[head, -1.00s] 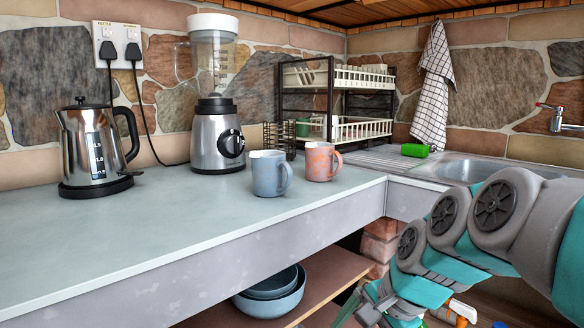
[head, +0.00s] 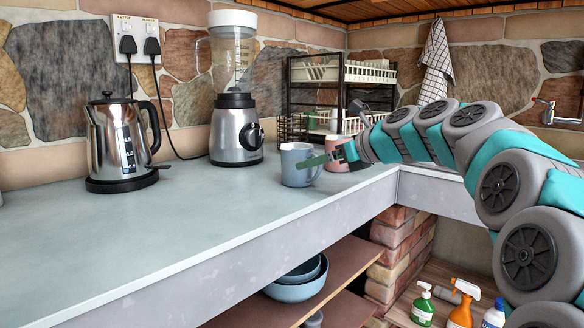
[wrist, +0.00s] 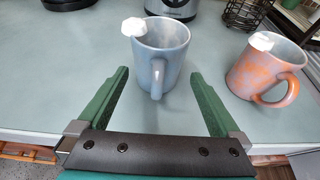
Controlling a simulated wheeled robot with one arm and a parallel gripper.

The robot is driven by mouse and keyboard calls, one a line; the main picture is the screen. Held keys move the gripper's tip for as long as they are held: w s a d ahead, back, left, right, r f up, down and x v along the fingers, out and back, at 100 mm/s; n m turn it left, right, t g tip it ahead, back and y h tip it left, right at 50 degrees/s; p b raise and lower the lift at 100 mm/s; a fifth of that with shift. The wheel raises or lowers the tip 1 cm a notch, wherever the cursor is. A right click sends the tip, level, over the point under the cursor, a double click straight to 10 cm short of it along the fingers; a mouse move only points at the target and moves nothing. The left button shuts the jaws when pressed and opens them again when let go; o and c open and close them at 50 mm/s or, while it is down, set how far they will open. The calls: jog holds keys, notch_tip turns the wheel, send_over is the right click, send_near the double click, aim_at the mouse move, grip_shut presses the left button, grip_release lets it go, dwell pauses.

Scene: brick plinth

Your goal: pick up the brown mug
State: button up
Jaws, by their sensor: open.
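I see two mugs and neither is plainly brown. A blue-grey mug (head: 295,165) stands upright near the counter's front edge; it also shows in the wrist view (wrist: 168,52). A mottled orange-pink and grey mug (wrist: 257,73) stands upright to its right, largely hidden behind my gripper in the head view. My gripper (wrist: 159,76) is open, its green fingers pointing at the blue-grey mug. That mug's handle faces me, between the fingers' lines. The orange-pink mug is outside the right finger.
A kettle (head: 122,140) and a blender (head: 236,125) stand behind on the counter (head: 130,235). A dish rack (head: 345,75) is at the back, with a wire holder (wrist: 245,14) beside it. Bowls (head: 298,285) sit on a shelf below.

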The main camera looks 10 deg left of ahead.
jog(key=x, duration=0.7)
jog(key=shift+s+f, duration=0.1)
jog(key=shift+s, duration=0.05)
jog(key=c, duration=1.4)
